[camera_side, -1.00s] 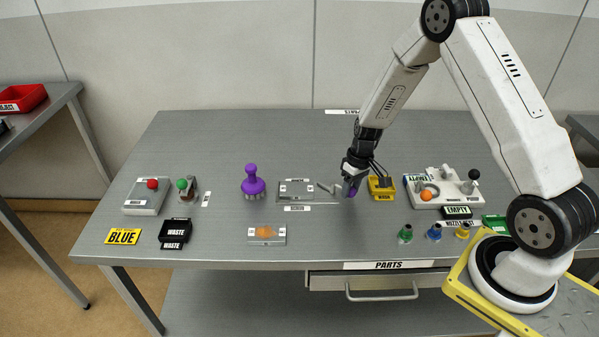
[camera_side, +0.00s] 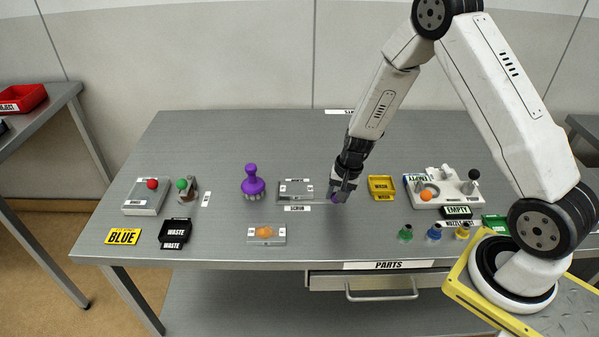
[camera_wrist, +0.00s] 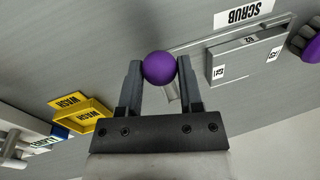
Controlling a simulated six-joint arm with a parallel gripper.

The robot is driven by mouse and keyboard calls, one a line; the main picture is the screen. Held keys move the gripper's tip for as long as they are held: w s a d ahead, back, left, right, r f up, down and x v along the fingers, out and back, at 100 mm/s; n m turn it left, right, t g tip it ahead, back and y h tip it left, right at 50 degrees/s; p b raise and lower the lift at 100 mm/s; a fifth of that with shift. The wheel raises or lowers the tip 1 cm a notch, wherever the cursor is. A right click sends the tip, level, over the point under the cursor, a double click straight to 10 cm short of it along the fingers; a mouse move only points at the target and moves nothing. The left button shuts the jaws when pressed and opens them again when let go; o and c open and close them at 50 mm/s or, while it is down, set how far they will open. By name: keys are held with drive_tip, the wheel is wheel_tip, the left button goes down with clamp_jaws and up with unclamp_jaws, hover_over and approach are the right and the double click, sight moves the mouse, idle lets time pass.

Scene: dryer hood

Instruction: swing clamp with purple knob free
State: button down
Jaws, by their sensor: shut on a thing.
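The purple knob (camera_wrist: 159,68) of the clamp sits between the two fingertips of my gripper (camera_wrist: 158,72) in the wrist view, and the jaws are shut on it. Part of the grey clamp arm (camera_wrist: 172,92) shows just behind the knob. In the side view my gripper (camera_side: 337,195) points down at the right end of the grey fixture plate (camera_side: 285,200), and only a bit of the purple knob (camera_side: 334,199) shows. The clamp arm is mostly hidden by my gripper there. The fixture block (camera_wrist: 247,54) is beside the knob in the wrist view.
A yellow wash tray (camera_side: 382,188) stands right of my gripper. A purple-handled brush (camera_side: 252,182) stands left of the fixture. A small plate with an orange piece (camera_side: 266,240) lies in front. Small coloured nozzles (camera_side: 405,234) stand front right. The table behind the fixture is clear.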

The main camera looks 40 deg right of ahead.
drive_tip(key=shift+w+a+m, duration=0.15)
drive_tip(key=shift+m, duration=0.25)
drive_tip(key=shift+c, duration=1.3)
unclamp_jaws()
drive_tip(key=shift+r, duration=0.15)
drive_tip(key=shift+s+d+r, duration=0.15)
drive_tip(key=shift+s+r, duration=0.05)
drive_tip(key=shift+r, duration=1.05)
drive_tip(key=shift+s+d+r, duration=0.1)
drive_tip(key=shift+s+r, duration=0.15)
drive_tip(key=shift+r, duration=0.95)
drive_tip(key=shift+s+d+r, duration=0.15)
drive_tip(key=shift+s+r, duration=0.05)
drive_tip(key=shift+r, duration=1.05)
drive_tip(key=s+a+r+n+h, duration=0.1)
drive_tip(key=s+a+r+n, duration=0.7)
drive_tip(key=s+n, duration=0.3)
drive_tip(key=shift+s+r+t, duration=0.2)
drive_tip(key=shift+s+t, duration=0.2)
drive_tip(key=shift+s, duration=0.05)
